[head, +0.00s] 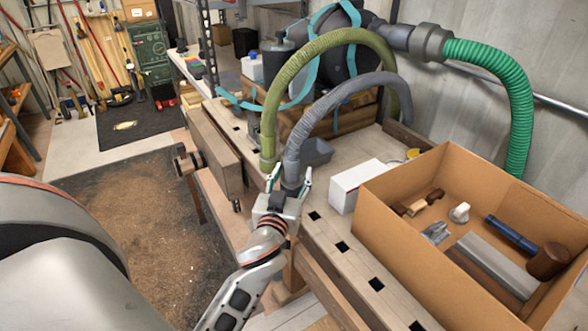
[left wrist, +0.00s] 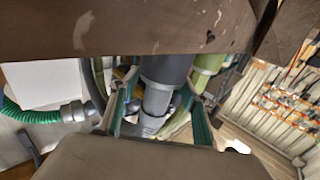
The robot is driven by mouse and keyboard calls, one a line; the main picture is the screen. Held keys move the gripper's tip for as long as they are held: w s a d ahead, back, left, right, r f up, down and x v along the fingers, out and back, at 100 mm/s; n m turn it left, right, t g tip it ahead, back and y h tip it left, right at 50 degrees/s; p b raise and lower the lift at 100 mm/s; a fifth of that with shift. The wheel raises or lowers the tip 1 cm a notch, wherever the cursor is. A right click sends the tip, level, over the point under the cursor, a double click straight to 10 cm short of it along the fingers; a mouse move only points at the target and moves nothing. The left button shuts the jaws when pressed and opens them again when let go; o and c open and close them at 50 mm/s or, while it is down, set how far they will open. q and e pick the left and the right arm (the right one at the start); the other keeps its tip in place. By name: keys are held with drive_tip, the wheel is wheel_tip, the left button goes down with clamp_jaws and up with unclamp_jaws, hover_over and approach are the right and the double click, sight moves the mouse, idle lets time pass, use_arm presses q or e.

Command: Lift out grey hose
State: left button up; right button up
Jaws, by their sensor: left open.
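The grey hose (head: 335,98) arches over the workbench (head: 335,222), in front of an olive-green hose (head: 318,48). Its near end hangs down at my left gripper (head: 291,181). My left gripper is open, with one finger on each side of that grey end. In the left wrist view, the grey hose end (left wrist: 158,98) shows between the fingers of the left gripper (left wrist: 158,118). I cannot tell whether the fingers touch it. The far end of the grey hose goes down behind the white box. My right gripper is not in view.
The olive hose end stands close left of the grey one. A white box (head: 352,188) and an open cardboard box (head: 400,225) with several parts stand to the right. A grey bin (head: 317,152) sits behind the grey hose. A green hose (head: 500,75) hangs at the back right.

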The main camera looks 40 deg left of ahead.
use_arm(q)
drive_tip(key=shift+s+r, duration=0.1)
drive_tip(key=shift+s, duration=0.05)
drive_tip(key=c, duration=1.3)
clamp_jaws()
